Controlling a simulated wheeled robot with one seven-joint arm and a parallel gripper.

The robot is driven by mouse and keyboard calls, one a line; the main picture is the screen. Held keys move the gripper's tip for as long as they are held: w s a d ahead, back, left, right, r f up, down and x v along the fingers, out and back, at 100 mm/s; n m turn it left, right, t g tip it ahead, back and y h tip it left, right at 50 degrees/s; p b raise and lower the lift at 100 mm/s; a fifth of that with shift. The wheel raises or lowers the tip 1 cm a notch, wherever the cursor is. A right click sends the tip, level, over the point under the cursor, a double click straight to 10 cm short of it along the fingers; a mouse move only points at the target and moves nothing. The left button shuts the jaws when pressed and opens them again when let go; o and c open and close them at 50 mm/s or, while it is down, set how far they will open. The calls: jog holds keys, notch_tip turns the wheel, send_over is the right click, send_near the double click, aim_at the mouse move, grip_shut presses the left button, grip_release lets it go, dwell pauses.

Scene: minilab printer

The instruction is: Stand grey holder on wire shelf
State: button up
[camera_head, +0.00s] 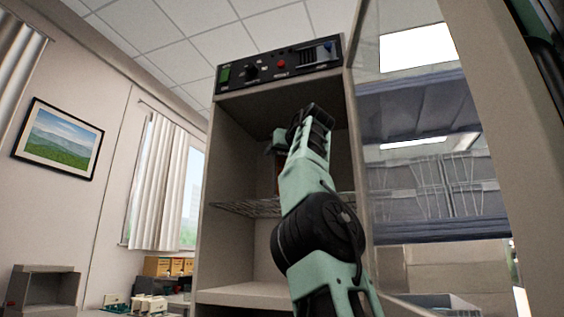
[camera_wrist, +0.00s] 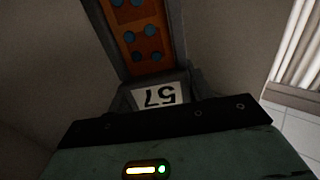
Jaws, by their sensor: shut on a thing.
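The grey holder (camera_wrist: 179,38) shows in the wrist view as a grey frame around an orange panel with several blue dots. A white label reading 57, upside down in the picture, is at its near end. My gripper (camera_wrist: 160,92) is shut on this end. In the head view my gripper (camera_head: 312,116) is inside the open cabinet, above the level of the wire shelf (camera_head: 238,208). The holder is mostly hidden behind my arm there; a narrow brownish strip shows left of the arm. I cannot tell whether the holder touches the shelf.
The cabinet (camera_head: 206,240) has side walls close around my arm and a control panel (camera_head: 280,66) on top. Its glass door (camera_head: 420,150) stands open at the right. A solid lower shelf (camera_head: 245,294) is below the wire shelf. The left part of the wire shelf looks clear.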

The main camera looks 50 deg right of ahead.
jog(key=shift+f, duration=0.1)
jog(key=o, duration=1.3)
jog(key=b+v, duration=0.3)
jog(key=v, duration=0.4)
jog(key=shift+s+a, duration=0.15)
jog(key=shift+s, duration=0.15)
jog(key=shift+w, duration=0.1)
